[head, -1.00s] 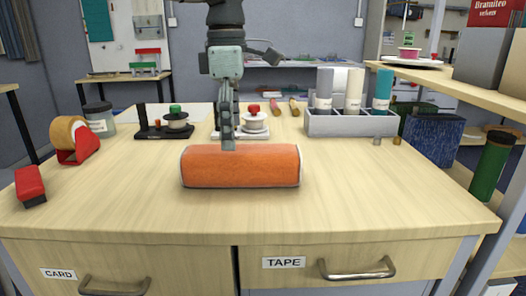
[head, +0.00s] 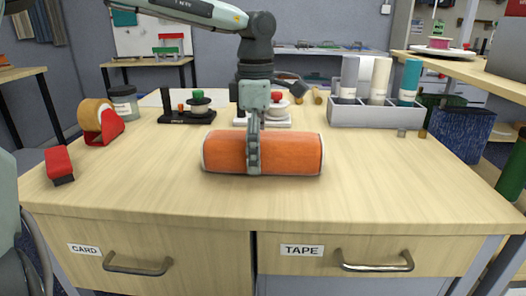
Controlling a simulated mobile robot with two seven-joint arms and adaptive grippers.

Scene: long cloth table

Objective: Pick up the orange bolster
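The orange bolster (head: 220,152) lies lengthwise from left to right on the wooden worktop, near its middle. In the head view my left gripper (head: 254,168) points straight down at the bolster's middle. One dark finger lies over the bolster's front face and reaches almost to its lower edge. The other finger is hidden, so I cannot tell whether the grip is closed on it. The bolster seems to rest on the worktop. My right gripper is not in view.
Behind stand a black stand (head: 187,116) with a green knob, a white stand (head: 283,122) with a red knob, and a grey rack (head: 372,117) of rolls. A tape dispenser (head: 102,122) and red stapler (head: 60,165) are at left. The front worktop is clear.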

